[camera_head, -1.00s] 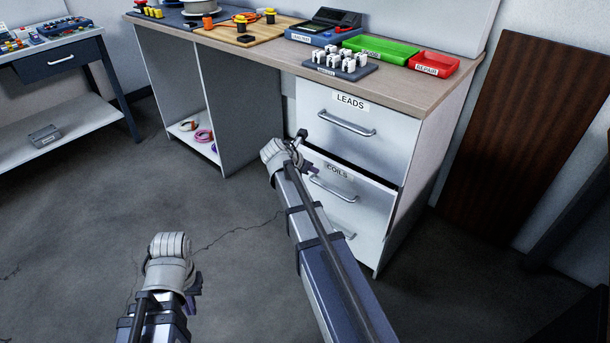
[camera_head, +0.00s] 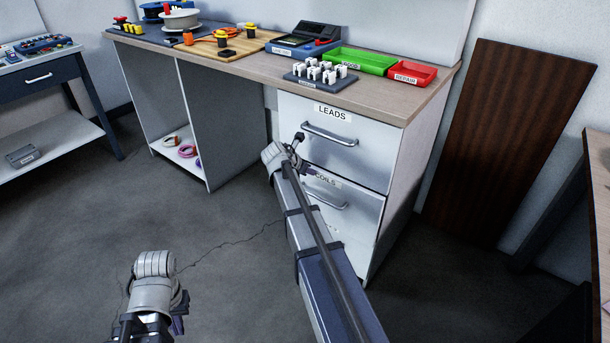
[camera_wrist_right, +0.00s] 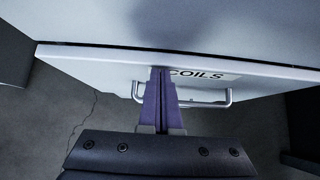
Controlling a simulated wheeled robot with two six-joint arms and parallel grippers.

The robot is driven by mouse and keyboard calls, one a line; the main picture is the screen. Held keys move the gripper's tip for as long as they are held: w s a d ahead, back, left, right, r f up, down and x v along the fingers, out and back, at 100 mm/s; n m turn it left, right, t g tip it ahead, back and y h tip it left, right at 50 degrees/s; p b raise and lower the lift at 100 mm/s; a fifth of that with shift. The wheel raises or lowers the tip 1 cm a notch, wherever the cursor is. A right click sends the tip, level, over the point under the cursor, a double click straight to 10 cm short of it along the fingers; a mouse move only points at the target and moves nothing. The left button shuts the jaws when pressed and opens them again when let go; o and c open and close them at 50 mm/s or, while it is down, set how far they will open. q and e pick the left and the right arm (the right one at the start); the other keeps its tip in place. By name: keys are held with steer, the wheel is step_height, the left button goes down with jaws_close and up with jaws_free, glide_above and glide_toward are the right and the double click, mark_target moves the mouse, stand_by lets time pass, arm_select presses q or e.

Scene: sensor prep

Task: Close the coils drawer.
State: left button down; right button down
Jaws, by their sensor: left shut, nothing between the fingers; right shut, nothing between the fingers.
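The coils drawer (camera_head: 362,207) is the white drawer under the leads drawer. In the head view its front looks flush or nearly flush, with only a thin line above it. Its label and bar handle show partly behind my right arm. In the right wrist view the drawer front (camera_wrist_right: 95,68) lies just ahead. My right gripper (camera_wrist_right: 160,72) is shut and empty, its purple fingertips at the front's upper part, beside the label and over the handle (camera_wrist_right: 215,100). Whether they touch is unclear. My left gripper (camera_head: 180,316) is shut and empty, low over the floor.
The leads drawer (camera_head: 355,150) above looks shut. The bench top (camera_head: 225,62) carries a green tray (camera_head: 375,62), a red tray (camera_head: 412,75) and spools. A dark wooden panel (camera_head: 505,140) leans on the wall at right. The floor left of the cabinet is clear.

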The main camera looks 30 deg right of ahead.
steer(key=shift+w+d, duration=0.25)
steer(key=shift+d, duration=0.3)
steer(key=shift+w+d, duration=0.25)
steer(key=shift+d, duration=0.3)
steer(key=shift+r, duration=0.1)
steer(key=a, duration=0.1)
steer(key=s+a, duration=0.1)
steer(key=a, duration=0.1)
steer(key=shift+s+a, duration=0.15)
steer(key=shift+s, duration=0.15)
steer(key=p+v, duration=0.7)
steer(key=v, duration=0.3)
steer(key=shift+a, duration=0.5)
steer(key=shift+s, duration=0.1)
